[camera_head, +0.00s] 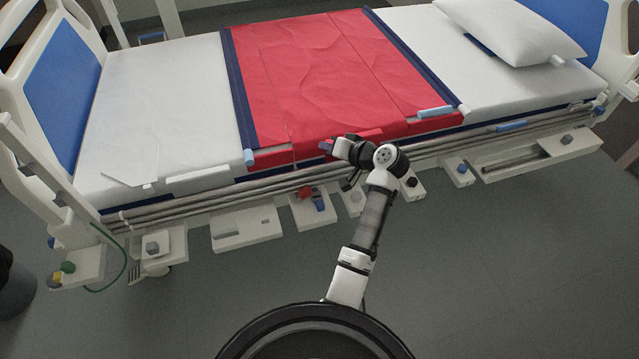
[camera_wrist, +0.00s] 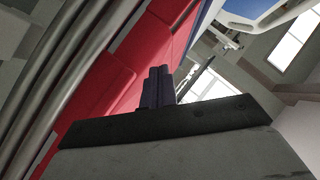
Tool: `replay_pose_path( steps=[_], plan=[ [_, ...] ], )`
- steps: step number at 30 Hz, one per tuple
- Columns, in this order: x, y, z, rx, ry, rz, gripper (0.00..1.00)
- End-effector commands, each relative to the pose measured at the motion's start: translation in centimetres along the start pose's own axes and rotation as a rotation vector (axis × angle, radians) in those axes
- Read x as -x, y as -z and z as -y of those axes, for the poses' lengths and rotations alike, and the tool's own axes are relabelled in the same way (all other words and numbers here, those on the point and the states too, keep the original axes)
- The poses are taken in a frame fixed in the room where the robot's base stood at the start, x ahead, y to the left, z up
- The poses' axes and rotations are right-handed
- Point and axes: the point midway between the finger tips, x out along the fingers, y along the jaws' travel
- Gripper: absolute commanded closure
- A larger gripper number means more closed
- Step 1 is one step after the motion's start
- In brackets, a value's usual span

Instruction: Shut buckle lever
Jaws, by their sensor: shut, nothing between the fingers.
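My gripper (camera_head: 326,146) is at the near side of the bed, level with the red cover's front edge. Its two dark fingers are pressed together with nothing between them; they also show in the wrist view (camera_wrist: 158,88), in front of the red cover (camera_wrist: 150,45). I cannot identify a buckle lever for sure. A red block (camera_head: 305,192) and a blue piece (camera_head: 320,204) sit on a white bracket below the rails, down and left of my gripper and apart from it. Light blue pieces lie at the near ends of the cover's dark straps, left (camera_head: 250,157) and right (camera_head: 435,112).
The bed (camera_head: 165,95) has a white mattress, a pillow (camera_head: 515,32) and blue-panelled end boards. Metal rails (camera_head: 200,205) run along its near side, close beside my gripper in the wrist view. White brackets (camera_head: 247,229) jut out below. The grey floor (camera_head: 480,270) is clear.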

Motion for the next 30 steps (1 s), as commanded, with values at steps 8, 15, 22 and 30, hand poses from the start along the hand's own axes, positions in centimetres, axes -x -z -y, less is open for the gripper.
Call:
replay_pose_path(
  steps=[8,15,22,30],
  plan=[
    [7.8,-7.0,-8.1,-0.268,0.161,0.117,1.00],
    [6.2,-7.7,-7.8,-0.279,0.178,0.127,1.00],
    [1.4,-8.1,-6.8,-0.279,0.177,0.127,1.00],
    [-2.7,-9.8,-5.6,-0.279,0.174,0.126,1.00]
  ],
)
